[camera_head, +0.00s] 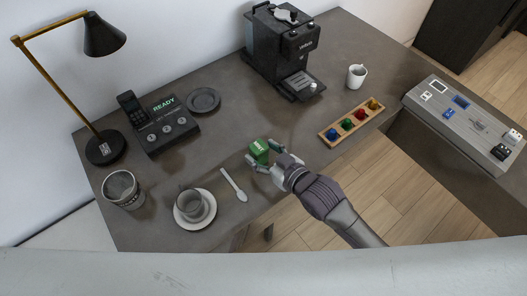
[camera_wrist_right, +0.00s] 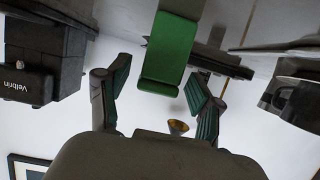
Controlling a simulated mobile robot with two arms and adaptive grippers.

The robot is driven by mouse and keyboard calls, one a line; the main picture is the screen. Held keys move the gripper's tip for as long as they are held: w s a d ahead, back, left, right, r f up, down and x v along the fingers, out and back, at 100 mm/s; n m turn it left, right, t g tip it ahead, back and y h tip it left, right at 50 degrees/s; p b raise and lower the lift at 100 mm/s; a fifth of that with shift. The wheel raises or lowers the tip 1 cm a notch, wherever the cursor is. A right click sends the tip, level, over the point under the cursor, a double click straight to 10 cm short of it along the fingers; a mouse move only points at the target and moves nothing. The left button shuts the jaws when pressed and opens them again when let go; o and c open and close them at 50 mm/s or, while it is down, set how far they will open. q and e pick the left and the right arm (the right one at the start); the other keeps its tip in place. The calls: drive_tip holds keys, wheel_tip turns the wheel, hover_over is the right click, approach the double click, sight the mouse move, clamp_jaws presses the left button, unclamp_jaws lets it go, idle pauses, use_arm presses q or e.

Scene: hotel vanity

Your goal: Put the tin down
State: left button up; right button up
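The tin is a small green box with white lettering (camera_head: 259,151). It appears to stand on the dark counter (camera_head: 235,130), left of the coffee machine's front and near the counter's front edge. In the right wrist view the green tin (camera_wrist_right: 168,55) is at top centre, ahead of and between the fingertips. My right gripper (camera_head: 269,159) reaches in from the lower right beside the tin. In the wrist view its fingers (camera_wrist_right: 158,92) are spread, with visible gaps on both sides of the tin. My left gripper is not in view.
A spoon (camera_head: 234,185) and a cup on a saucer (camera_head: 181,221) lie left of the tin. A wooden tray (camera_head: 331,135) with coloured pods and a white mug (camera_head: 356,76) are to the right. The coffee machine (camera_head: 270,48) stands behind. Counter between tin and phone (camera_head: 169,129) is clear.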

drive_tip(key=shift+r, duration=0.2)
drive_tip(key=v, duration=1.2)
drive_tip(key=shift+f, duration=0.1)
